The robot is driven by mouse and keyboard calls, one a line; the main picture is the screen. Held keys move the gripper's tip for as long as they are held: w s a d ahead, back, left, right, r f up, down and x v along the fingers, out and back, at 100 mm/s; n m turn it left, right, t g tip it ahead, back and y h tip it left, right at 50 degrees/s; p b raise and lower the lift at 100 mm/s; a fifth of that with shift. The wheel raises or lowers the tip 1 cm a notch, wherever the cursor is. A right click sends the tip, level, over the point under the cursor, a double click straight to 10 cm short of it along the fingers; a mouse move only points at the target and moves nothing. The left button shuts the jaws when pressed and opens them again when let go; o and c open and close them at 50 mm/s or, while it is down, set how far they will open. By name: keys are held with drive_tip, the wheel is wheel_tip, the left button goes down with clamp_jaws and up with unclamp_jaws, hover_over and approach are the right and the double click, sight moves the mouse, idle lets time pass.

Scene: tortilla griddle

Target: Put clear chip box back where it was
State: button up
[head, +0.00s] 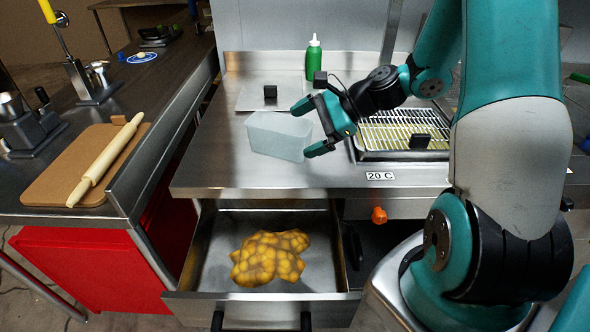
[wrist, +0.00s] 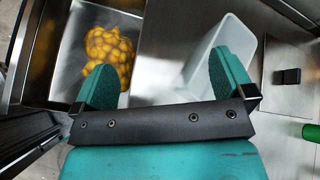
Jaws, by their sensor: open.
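The clear chip box (head: 279,137) is a translucent, open-topped box on the steel counter, left of the griddle grate. It looks empty. My gripper (head: 311,129) is open at the box's right side, its fingers apart near the upper and lower right of the box. In the wrist view the box (wrist: 205,62) shows behind the right finger, and my gripper (wrist: 168,85) has nothing between its fingers. I cannot tell whether a finger touches the box.
An open drawer (head: 208,262) below the counter holds a pile of yellow-brown chips (head: 268,258). A griddle grate (head: 400,131) lies right of the box, a green bottle (head: 314,62) behind. A side table at left holds a rolling pin (head: 105,160) on a board (head: 52,178).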

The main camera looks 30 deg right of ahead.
drive_tip(key=s+a+r+n+g+h, duration=0.1)
drive_tip(key=s+a+r+n+g, duration=0.2)
drive_tip(key=s+a+n, duration=0.35)
drive_tip(key=s+a+r+n+g+h, duration=0.1)
drive_tip(key=s+a+r+n+g, duration=0.25)
drive_tip(key=a+n, duration=0.55)
drive_tip(key=s+a+r+n+h, duration=0.1)
drive_tip(key=s+a+n, duration=0.1)
drive_tip(key=s+n, duration=0.3)
drive_tip(key=s+a+r+n+h, duration=0.1)
drive_tip(key=s+r+n+h, duration=0.1)
drive_tip(key=s+n, duration=0.3)
drive_tip(key=shift+s+a+r+n, duration=0.25)
drive_tip(key=shift+s+a+n, duration=0.1)
drive_tip(key=shift+s, duration=0.05)
